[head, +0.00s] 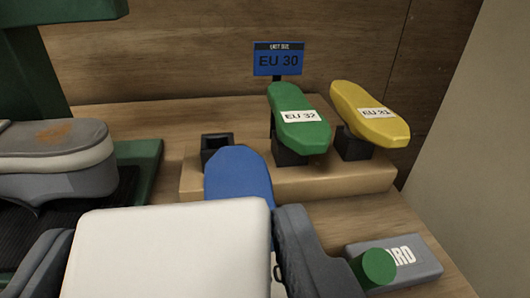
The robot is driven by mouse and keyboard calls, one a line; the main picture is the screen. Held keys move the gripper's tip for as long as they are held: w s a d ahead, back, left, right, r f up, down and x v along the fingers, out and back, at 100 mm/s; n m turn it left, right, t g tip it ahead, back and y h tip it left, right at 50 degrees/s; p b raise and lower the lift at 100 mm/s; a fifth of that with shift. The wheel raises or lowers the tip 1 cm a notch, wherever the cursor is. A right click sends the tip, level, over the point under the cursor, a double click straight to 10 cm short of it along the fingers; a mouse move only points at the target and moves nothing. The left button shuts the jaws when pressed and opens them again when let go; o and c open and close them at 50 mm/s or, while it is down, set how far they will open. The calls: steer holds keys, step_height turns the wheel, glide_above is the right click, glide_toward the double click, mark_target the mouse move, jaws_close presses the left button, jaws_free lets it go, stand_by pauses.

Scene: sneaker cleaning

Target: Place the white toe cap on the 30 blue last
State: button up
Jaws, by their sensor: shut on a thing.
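The white toe cap (165,250) is a large, smooth block with rounded corners in the near foreground. My gripper (170,235) is shut on it, one dark grey finger along each side. The blue last (238,172) shows just beyond the toe cap, its rounded far end pointing away. The white piece hides its near part. I cannot tell whether the two touch. A blue sign (279,62) reading EU 30 stands behind.
A green last (297,100) marked EU 32 and a yellow last (370,97) sit on a wooden step (335,181). An empty black holder (216,141) is left of them. A grey shoe (60,180) is at left; a grey box (425,262) and green cylinder (374,267) are at right.

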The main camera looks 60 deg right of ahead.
mark_target(243, 202)
steer(key=w+d, duration=0.1)
steer(key=d, duration=0.1)
steer(key=w+d, duration=0.1)
steer(key=d, duration=0.2)
steer(key=w+d+b, duration=0.1)
steer(key=d, duration=0.1)
steer(key=shift+d+f, duration=0.2)
steer(key=shift+f, duration=0.2)
steer(key=shift+f+b, duration=0.75)
steer(key=shift+f, duration=1.05)
steer(key=shift+r, duration=0.1)
steer(key=o, duration=1)
